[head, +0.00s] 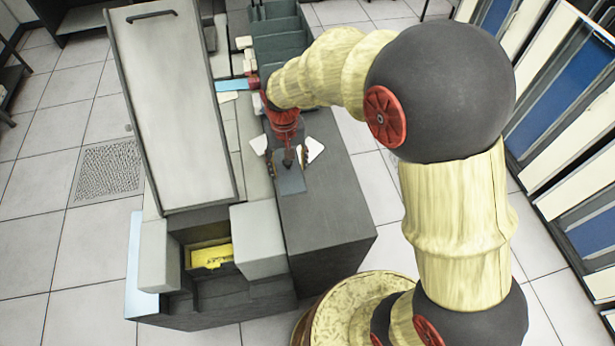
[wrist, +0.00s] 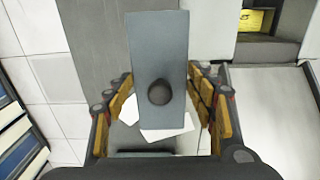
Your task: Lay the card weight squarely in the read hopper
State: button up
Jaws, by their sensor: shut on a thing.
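The card weight (head: 291,181) is a flat blue-grey plate with a dark round knob, which shows clearly in the wrist view (wrist: 158,50). My gripper (head: 288,160) is shut on it, with yellow-padded fingers on both sides of the plate in the wrist view (wrist: 165,108). The weight is over the dark grey counter top; I cannot tell whether it touches it. A recess between two light grey blocks at the machine's front holds something yellow (head: 212,256), also at the upper right of the wrist view (wrist: 256,20). It may be the read hopper; no label is legible.
White cards (head: 314,149) lie on the dark counter (head: 330,215) beside my gripper. The machine's long sloped light grey cover (head: 170,100) rises to the left. A light grey block (head: 258,240) stands between the weight and the recess. Dark green trays (head: 280,40) stand behind.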

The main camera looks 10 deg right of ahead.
aim_at(286, 168)
jog(key=f+b, duration=0.2)
jog(key=f, duration=0.1)
jog(key=f+b, duration=0.1)
jog(key=b, duration=0.1)
jog(key=shift+w+a+f, duration=0.3)
jog(key=shift+a+f, duration=0.05)
jog(key=shift+f, duration=0.05)
jog(key=shift+f+b, duration=0.5)
jog(key=shift+b, duration=0.05)
jog(key=d+f, duration=0.3)
jog(key=d, duration=0.1)
jog(key=s+d+f, duration=0.1)
jog(key=d+f, duration=0.2)
jog(key=d, duration=0.2)
jog(key=s+d+f, duration=0.1)
jog(key=d+f, duration=0.2)
jog(key=d, duration=0.1)
jog(key=shift+s+d+f, duration=0.1)
jog(key=shift+s+d, duration=0.05)
jog(key=shift+d+f, duration=0.2)
jog(key=shift+f, duration=0.1)
jog(key=shift+d+f, duration=0.1)
jog(key=shift+f, duration=1.45)
jog(key=shift+f, duration=0.15)
jog(key=o, duration=1.6)
jog(key=shift+s, duration=0.1)
jog(key=shift+c, duration=0.2)
